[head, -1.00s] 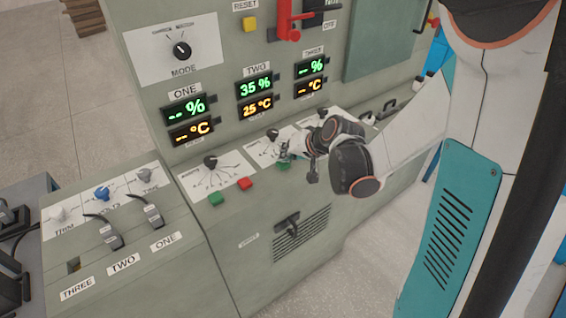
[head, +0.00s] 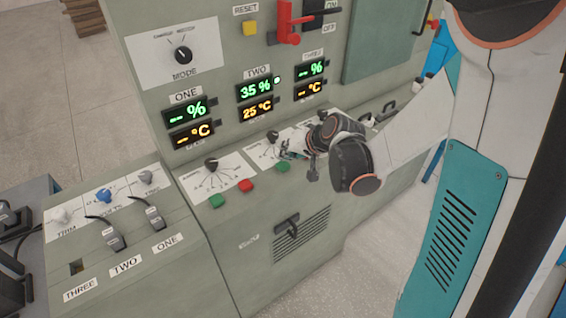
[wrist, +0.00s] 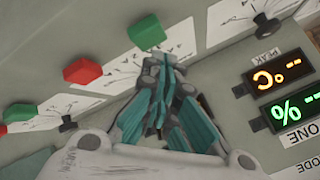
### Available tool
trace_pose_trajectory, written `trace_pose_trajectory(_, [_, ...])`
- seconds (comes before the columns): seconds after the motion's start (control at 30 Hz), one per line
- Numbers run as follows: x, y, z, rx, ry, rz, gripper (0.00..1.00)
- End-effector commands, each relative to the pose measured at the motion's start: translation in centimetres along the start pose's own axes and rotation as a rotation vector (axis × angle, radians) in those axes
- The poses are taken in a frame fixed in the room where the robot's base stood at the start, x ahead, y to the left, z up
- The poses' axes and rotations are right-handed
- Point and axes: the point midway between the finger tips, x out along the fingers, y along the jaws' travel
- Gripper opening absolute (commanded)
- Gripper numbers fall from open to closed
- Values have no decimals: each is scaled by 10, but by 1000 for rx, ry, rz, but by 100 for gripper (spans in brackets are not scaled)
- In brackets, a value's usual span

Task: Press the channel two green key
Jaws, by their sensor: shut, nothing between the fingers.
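The channel two green key (head: 283,167) sits on the sloped desk below the TWO display (head: 256,98), on the front edge of the channel two dial plate. My gripper (head: 288,155) is shut and empty, low over that plate beside the key. In the wrist view, the shut fingertips (wrist: 168,62) are close to the green key (wrist: 147,33), which shows just beyond them. I cannot tell whether they touch it. A small lamp (head: 277,80) beside the TWO display is lit. My gripper and arm hide part of the plate and the keys to the right.
Channel one's green key (head: 217,201) and red key (head: 246,185) lie to the left. In the wrist view, a red key (wrist: 82,71) is left of the fingertips. Dial knobs (head: 272,136) stand behind the keys. A T-handle (head: 287,225) juts from the front below.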

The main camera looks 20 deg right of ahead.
Motion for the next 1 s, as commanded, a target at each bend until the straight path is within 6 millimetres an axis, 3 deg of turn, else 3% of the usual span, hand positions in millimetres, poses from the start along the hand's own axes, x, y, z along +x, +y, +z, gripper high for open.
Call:
trace_pose_trajectory(0.27, [-2, -1, -1, 0, 0, 0, 0])
trace_pose_trajectory(0.8, [-34, -24, -24, 0, 0, 0, 0])
trace_pose_trajectory(1.0, [-35, -25, -25, 0, 0, 0, 0])
